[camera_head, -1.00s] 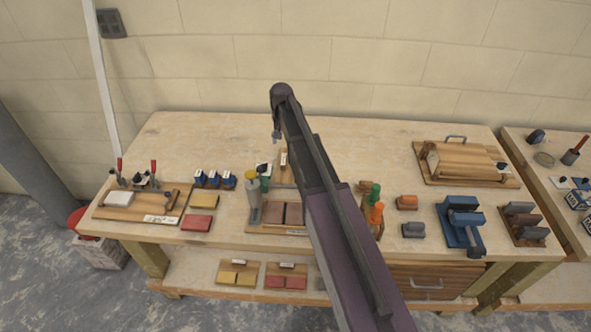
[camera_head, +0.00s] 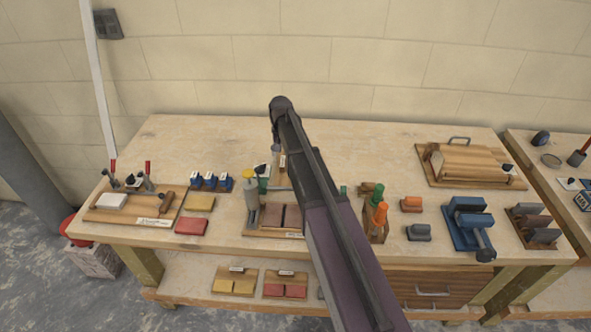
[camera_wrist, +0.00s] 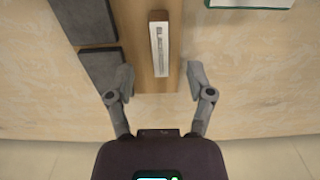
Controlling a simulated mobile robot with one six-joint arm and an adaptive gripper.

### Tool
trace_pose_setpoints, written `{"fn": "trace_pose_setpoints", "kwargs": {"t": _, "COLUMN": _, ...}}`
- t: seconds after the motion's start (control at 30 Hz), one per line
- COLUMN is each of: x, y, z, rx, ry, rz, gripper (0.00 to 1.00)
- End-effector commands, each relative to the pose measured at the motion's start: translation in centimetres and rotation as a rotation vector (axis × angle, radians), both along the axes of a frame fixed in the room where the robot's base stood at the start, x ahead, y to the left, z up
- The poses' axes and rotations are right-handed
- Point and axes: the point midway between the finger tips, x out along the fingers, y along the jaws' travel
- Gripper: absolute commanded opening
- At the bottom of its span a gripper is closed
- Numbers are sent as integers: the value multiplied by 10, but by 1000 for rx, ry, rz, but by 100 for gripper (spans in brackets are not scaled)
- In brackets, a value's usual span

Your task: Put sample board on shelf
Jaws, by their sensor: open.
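A sample board (camera_wrist: 160,82) of brown wood with dark grey tiles (camera_wrist: 98,20) and a white label (camera_wrist: 159,48) on a small block lies on the bench top in the wrist view. In the head view, my arm mostly hides this board at the back of the bench. My gripper (camera_wrist: 158,84) is open and empty, its fingers on either side of the board's label end. I cannot tell whether they touch it. The lower shelf (camera_head: 190,283) under the bench holds a board with yellow tiles (camera_head: 235,282) and one with red tiles (camera_head: 285,285).
Another board with brown tiles (camera_head: 283,217) lies at the bench front beside a yellow-topped bottle (camera_head: 251,192). An orange-topped bottle (camera_head: 379,220), a blue clamp-like tool (camera_head: 468,225) and a wooden press-like piece (camera_head: 470,163) stand to the right. The bench's back left is clear.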

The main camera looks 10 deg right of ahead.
Motion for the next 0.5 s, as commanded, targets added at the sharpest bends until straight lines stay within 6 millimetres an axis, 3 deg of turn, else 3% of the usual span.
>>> {"fn": "trace_pose_setpoints", "kwargs": {"t": 0.27, "x": 0, "y": 1, "z": -1, "rx": 0, "ry": 0, "rz": 1, "gripper": 69}}
{"fn": "trace_pose_setpoints", "kwargs": {"t": 0.5, "x": 0, "y": 1, "z": -14, "rx": 0, "ry": 0, "rz": 1, "gripper": 69}}
